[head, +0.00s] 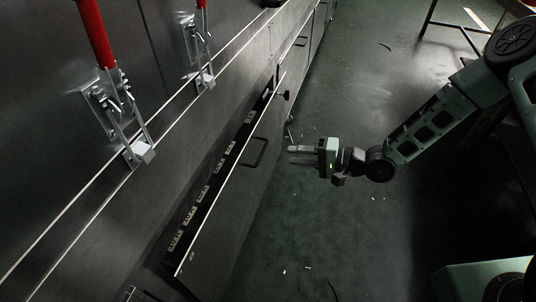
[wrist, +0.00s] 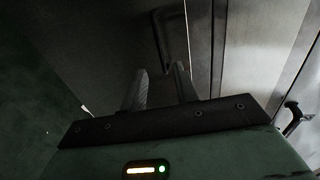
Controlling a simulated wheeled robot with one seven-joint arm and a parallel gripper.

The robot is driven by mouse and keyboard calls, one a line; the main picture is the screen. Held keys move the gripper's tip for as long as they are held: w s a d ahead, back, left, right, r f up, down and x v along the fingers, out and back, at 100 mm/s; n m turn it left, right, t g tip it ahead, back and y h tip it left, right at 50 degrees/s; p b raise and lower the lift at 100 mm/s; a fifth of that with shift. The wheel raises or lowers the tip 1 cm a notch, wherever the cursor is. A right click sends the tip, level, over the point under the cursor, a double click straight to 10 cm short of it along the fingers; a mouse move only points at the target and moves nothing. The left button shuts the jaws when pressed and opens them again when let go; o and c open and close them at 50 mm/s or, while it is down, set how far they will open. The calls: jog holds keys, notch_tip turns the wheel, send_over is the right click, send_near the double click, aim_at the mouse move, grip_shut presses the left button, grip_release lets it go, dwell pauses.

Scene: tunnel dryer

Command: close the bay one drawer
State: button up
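The bay one drawer (head: 228,213) is a long dark grey drawer, pulled part way out of the cabinet on the left in the head view. Several labelled parts show in the gap behind its front. Its dark bar handle (head: 262,152) stands out from the front, and a dark bar that looks like it shows ahead in the wrist view (wrist: 158,40). My gripper (head: 291,153) is to the right of the handle, pointing at the drawer front, apart from it. In the wrist view its two fingers (wrist: 158,72) are spread with nothing between them.
Red-handled toggle clamps (head: 110,90) sit on the cabinet above the drawer. A dark knob (head: 286,95) sticks out near the drawer's far end. The green floor (head: 300,230) beside the drawer is open, with small scraps. A table frame (head: 430,25) stands at the back right.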

jog(key=b+x, duration=0.1)
jog(key=x, duration=0.8)
jog(key=shift+a+b, duration=0.15)
jog(key=shift+b, duration=0.2)
jog(key=shift+c, duration=0.3)
grip_shut()
